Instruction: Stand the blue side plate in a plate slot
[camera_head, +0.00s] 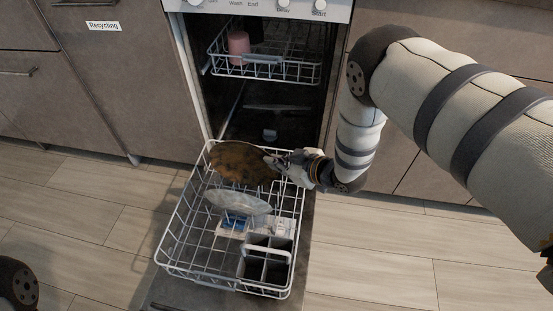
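The lower dishwasher rack (172,236) is pulled out over the open door. A brown, mottled round plate (240,162) stands tilted at the rack's back. A pale grey-blue plate (237,203) leans in the middle of the rack, with a small darker blue patch (236,221) just in front of it; I cannot tell which of these is the blue side plate. My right gripper (274,163) reaches in from the right, with its fingertips at the brown plate's right edge. Its fingers are too small to tell if they grip it. My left gripper is out of view.
A grey cutlery basket (266,262) sits at the rack's front right. The upper rack (262,70) holds a pink cup (238,45) inside the dishwasher. Cabinets flank the machine. Wood floor (380,260) is clear to either side.

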